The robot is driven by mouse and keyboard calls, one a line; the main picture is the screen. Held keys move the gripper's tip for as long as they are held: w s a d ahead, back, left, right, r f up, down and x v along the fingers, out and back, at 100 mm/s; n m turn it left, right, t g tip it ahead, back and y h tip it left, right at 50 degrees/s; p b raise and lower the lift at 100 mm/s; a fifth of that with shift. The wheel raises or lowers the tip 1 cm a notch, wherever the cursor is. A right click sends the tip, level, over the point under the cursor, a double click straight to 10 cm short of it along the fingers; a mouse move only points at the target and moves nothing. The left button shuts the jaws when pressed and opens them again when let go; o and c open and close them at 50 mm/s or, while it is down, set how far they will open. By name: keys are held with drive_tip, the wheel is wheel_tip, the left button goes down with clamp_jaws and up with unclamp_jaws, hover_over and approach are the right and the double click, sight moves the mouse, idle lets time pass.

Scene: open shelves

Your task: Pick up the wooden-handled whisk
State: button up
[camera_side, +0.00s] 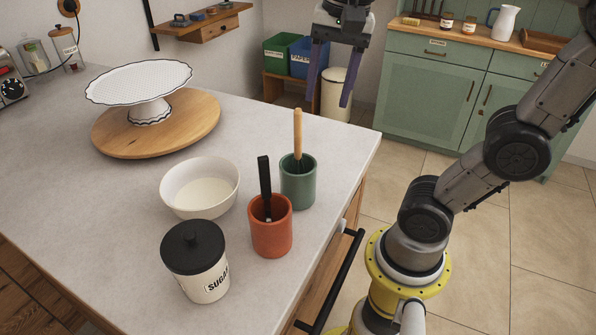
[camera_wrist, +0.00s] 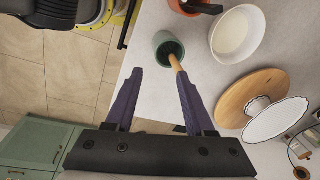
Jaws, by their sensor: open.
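The wooden-handled whisk (camera_side: 298,137) stands upright in a green cup (camera_side: 299,187) near the counter's right edge. Its wooden handle points up and its lower end is hidden in the cup. In the wrist view the whisk handle (camera_wrist: 176,64) rises out of the cup (camera_wrist: 163,45), close to the tip of one finger. My gripper (camera_side: 332,102) is open and empty, with its two purple fingers pointing down, above and behind the cup in the side view. The fingers also show in the wrist view (camera_wrist: 159,77), spread wide apart. They do not hold the whisk.
An orange cup (camera_side: 271,236) with a black-handled tool stands just in front of the green cup. A white bowl (camera_side: 201,199), a black-lidded sugar jar (camera_side: 196,278) and a white cake stand (camera_side: 140,85) on a round wooden board (camera_side: 190,128) occupy the counter.

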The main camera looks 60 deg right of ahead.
drive_tip(key=w, duration=0.2)
drive_tip(key=w+m+g, duration=0.1)
drive_tip(key=w, duration=0.1)
drive_tip(key=w+d+r+m, duration=0.1)
drive_tip(key=w, duration=0.1)
drive_tip(key=shift+w+d+r+g, duration=0.1)
drive_tip(key=shift+w+g, duration=0.15)
drive_tip(key=shift+g, duration=0.05)
approach(298, 158)
drive_tip(key=shift+w+d+f, duration=0.35)
drive_tip(key=shift+w+f, duration=0.05)
drive_tip(key=shift+s+f, duration=0.2)
drive_tip(key=shift+f, duration=2.65)
clamp_jaws()
